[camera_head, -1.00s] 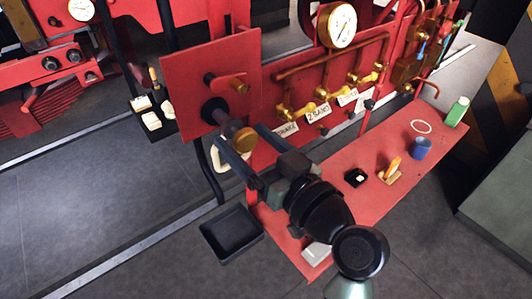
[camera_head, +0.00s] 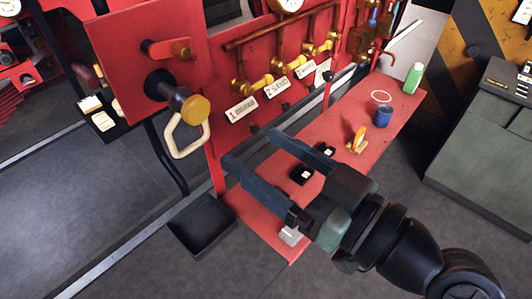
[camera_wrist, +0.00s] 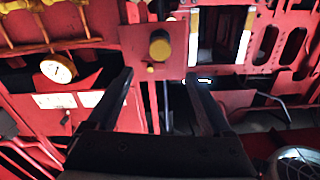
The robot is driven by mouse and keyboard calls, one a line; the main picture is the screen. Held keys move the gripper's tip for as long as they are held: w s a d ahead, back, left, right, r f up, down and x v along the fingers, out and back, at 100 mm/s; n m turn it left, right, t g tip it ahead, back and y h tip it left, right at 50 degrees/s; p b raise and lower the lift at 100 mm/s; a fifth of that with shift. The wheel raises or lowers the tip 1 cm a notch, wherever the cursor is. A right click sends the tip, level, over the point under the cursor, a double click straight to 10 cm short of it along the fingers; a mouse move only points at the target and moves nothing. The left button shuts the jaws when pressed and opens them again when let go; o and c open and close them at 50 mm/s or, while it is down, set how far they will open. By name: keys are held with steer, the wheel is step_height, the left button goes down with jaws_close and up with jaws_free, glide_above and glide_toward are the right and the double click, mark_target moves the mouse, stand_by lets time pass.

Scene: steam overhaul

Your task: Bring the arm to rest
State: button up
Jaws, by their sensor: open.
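My gripper (camera_head: 278,167) is open and empty in the head view, with its two dark fingers spread apart above the left part of the red bench. My arm reaches in from the lower right. In the wrist view my gripper (camera_wrist: 158,85) shows both fingers apart with nothing between them. The red panel with a brass-ended knob (camera_head: 195,108) stands to the upper left of the fingers, apart from them. The same knob (camera_wrist: 160,46) shows ahead of the fingers in the wrist view.
The red bench (camera_head: 345,165) holds a blue cup (camera_head: 383,117), a green bottle (camera_head: 413,78), an orange-and-tan item (camera_head: 357,140) and small black boxes (camera_head: 302,175). A black tray (camera_head: 203,224) sits at lower left. A cream handle loop (camera_head: 187,137) hangs below the knob. Brass valves (camera_head: 283,83) line the red wall.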

steer(key=w+r+m+t+h, duration=0.4)
steer(key=w+r+t+h, duration=0.35)
steer(key=r, duration=0.45)
steer(key=s+d+r+m+t+h, duration=0.1)
steer(key=s+r+m+t+h, duration=0.1)
steer(key=r, duration=0.7)
steer(key=s+d+r+m+t+h, duration=0.1)
steer(key=s+r+m+t+h, duration=0.1)
steer(key=s+r+t+h, duration=0.2)
step_height(320, 180, up, 5)
steer(key=s+t, duration=0.2)
steer(key=t, duration=0.1)
steer(key=shift+s+m+h, duration=0.3)
steer(key=shift+s+h, duration=0.05)
steer(key=shift+s, duration=0.05)
steer(key=shift+f, duration=0.15)
